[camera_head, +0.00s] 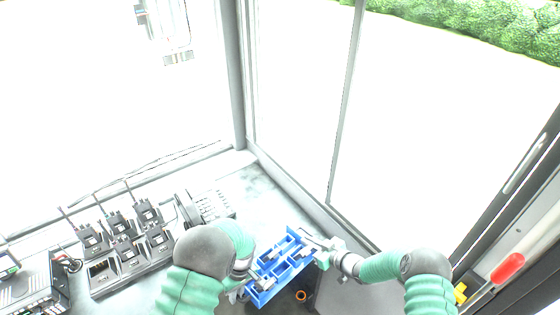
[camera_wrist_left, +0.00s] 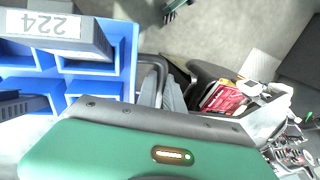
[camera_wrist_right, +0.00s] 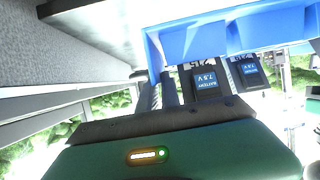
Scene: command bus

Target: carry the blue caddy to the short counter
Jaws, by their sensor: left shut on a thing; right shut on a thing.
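The blue caddy (camera_head: 280,264) is held between my two grippers, near the counter's right end in the head view. It has several compartments, with dark battery packs in some of them. My left gripper (camera_head: 240,288) is shut on its left end, partly hidden behind my own arm. My right gripper (camera_head: 326,250) is shut on its right end. In the left wrist view the caddy (camera_wrist_left: 128,65) fills the upper left, with a grey block marked 224. In the right wrist view the caddy (camera_wrist_right: 200,42) shows at the top with two labelled batteries. I cannot tell which counter is the short one.
A charger rack with several radios (camera_head: 125,240) stands on the counter (camera_head: 262,190) at left. A grey telephone-like device (camera_head: 205,205) is beside it. Windows line the back and right. A red handle (camera_head: 507,268) and a yellow item (camera_head: 460,292) are at right.

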